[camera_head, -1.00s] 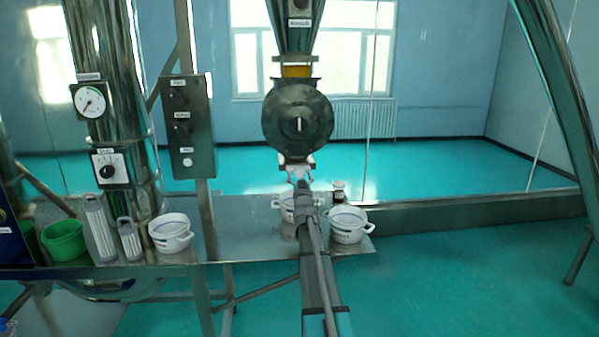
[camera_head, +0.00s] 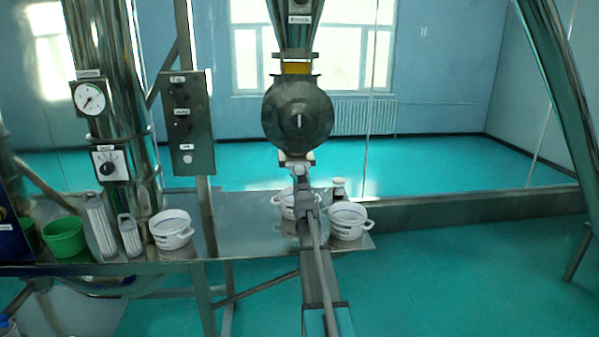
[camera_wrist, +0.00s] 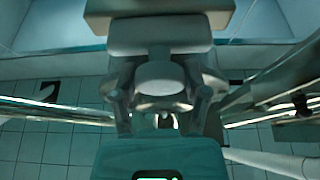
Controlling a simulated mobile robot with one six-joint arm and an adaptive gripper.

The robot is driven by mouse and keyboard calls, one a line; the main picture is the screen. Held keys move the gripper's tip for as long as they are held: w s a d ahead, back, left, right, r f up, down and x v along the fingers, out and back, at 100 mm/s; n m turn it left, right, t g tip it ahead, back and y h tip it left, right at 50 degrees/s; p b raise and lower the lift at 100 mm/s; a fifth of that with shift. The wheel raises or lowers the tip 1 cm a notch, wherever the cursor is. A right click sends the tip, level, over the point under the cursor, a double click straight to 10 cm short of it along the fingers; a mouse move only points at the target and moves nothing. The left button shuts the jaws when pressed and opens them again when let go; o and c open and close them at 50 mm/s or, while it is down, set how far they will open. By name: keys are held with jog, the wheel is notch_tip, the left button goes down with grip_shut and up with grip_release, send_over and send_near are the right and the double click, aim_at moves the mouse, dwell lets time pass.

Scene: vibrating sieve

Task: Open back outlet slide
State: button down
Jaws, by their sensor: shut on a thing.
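A dark round vessel (camera_head: 297,118) hangs in the middle of the head view, with a pale outlet slide (camera_head: 296,158) at its underside. My gripper (camera_head: 299,171) is directly below and in front of the slide, at the far end of my arm. In the wrist view the slide's pale rounded knob (camera_wrist: 160,82) lies between the two fingers of my gripper (camera_wrist: 162,100), with a wider pale plate behind it. The fingers are shut on the knob. How far the slide is pulled out cannot be told, as my arm hides part of it.
Below stands a metal table (camera_head: 235,215) with white pots (camera_head: 348,222) around my arm, another white pot (camera_head: 170,229), a small jar (camera_head: 339,188) and a green bucket (camera_head: 65,237). A control box (camera_head: 188,125) is on a post at left.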

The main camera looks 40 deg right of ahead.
jog(key=s+a, duration=0.3)
jog(key=s, duration=0.3)
jog(key=shift+a, duration=0.35)
jog(key=shift+c, duration=0.5)
grip_release()
